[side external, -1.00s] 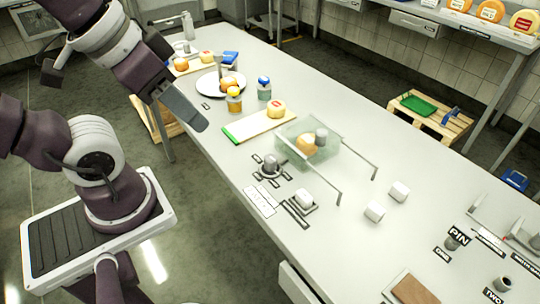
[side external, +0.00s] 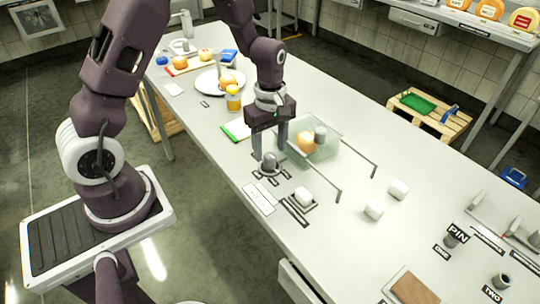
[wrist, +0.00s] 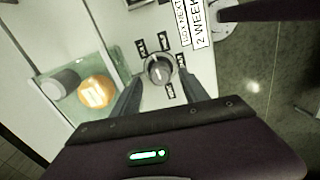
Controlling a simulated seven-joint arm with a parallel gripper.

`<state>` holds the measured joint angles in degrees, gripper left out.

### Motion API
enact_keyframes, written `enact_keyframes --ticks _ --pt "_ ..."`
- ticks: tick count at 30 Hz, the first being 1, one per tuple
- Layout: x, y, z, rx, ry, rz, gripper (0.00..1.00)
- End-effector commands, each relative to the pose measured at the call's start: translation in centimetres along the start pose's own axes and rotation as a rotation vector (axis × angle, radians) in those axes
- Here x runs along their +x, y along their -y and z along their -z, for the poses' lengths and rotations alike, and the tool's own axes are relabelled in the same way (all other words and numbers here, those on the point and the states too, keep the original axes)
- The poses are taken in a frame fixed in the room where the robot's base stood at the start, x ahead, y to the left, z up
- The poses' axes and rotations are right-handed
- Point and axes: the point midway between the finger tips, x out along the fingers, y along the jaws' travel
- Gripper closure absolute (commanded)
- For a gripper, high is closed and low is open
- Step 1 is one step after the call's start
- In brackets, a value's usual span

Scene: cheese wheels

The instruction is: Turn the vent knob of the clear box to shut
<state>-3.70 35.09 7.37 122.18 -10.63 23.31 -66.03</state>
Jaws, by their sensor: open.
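The clear box (side external: 325,130) stands on the table with an orange-yellow cheese (side external: 306,142) and a grey cylinder (side external: 320,132) inside. It also shows at left in the wrist view (wrist: 112,62). The round grey knob (side external: 269,164) is on the table beside the box, ringed by small dark labels too small to read. In the wrist view the knob (wrist: 158,69) has a pale mark on its face. My gripper (side external: 270,152) points down over the knob, open, one finger on each side. In the wrist view its fingertips (wrist: 158,82) flank the knob's near side; contact is unclear.
A card reading "2 WEEK" (wrist: 197,25) lies past the knob.

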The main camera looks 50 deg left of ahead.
Motion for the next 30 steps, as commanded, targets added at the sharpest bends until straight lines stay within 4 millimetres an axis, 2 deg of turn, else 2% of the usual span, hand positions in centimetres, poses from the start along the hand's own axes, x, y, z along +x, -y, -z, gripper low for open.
enact_keyframes --ticks 3,6,14,17,22,23,30 --pt "2.2 0.1 0.0 0.001 0.001 0.003 0.48" --pt "3.2 0.1 0.0 0.002 0.0 0.001 0.48" --pt "3.5 0.0 0.0 0.003 0.0 -0.001 0.48" --pt "3.5 0.0 0.0 0.003 0.0 -0.001 0.64" --pt "3.5 0.0 0.0 0.004 0.0 -0.001 0.97" --pt "3.5 0.0 0.0 0.004 0.0 -0.001 1.0" --pt "3.4 0.0 0.0 0.019 0.0 -0.001 1.0"
